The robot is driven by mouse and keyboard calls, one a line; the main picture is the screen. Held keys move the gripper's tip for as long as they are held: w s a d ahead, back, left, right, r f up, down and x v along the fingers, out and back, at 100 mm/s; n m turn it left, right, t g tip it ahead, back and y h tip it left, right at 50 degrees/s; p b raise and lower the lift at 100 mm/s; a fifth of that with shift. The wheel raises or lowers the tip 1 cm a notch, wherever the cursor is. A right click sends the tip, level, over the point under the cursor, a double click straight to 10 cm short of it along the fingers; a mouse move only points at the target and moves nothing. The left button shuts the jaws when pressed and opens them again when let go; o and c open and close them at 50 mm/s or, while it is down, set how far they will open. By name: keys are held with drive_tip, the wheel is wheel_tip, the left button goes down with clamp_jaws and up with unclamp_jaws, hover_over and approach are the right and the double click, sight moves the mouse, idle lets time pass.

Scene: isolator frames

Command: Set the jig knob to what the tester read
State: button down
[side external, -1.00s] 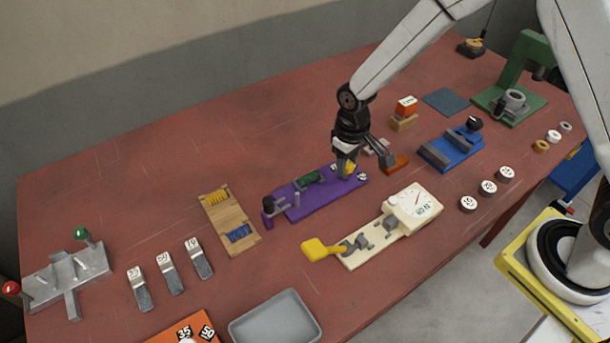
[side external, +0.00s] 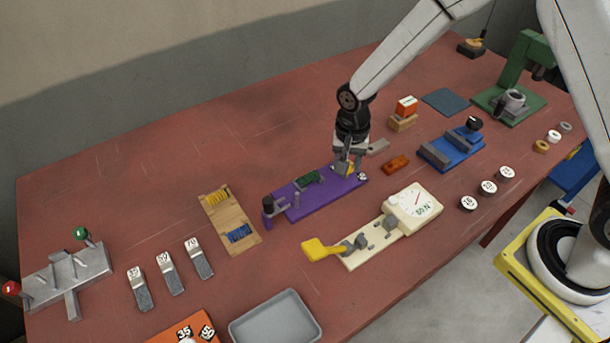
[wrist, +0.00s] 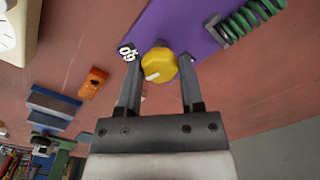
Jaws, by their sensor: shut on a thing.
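The purple jig (side external: 325,197) lies mid-table with a green spring (side external: 309,179) on it. The spring also shows in the wrist view (wrist: 252,15). My gripper (side external: 346,170) points down at the jig's right end, shut on the yellow knob (wrist: 158,65). The knob has a white mark pointing to the lower left in the wrist view.
An orange block (side external: 396,164) and a blue fixture (side external: 450,149) lie right of the jig. A wooden rack (side external: 229,222) stands to its left. A grey tray (side external: 275,320) is at the front.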

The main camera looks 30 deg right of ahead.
drive_tip(key=shift+m, duration=1.3)
drive_tip(key=shift+c, duration=1.1)
unclamp_jaws()
drive_tip(key=shift+r, duration=0.1)
drive_tip(key=shift+r, duration=3.85)
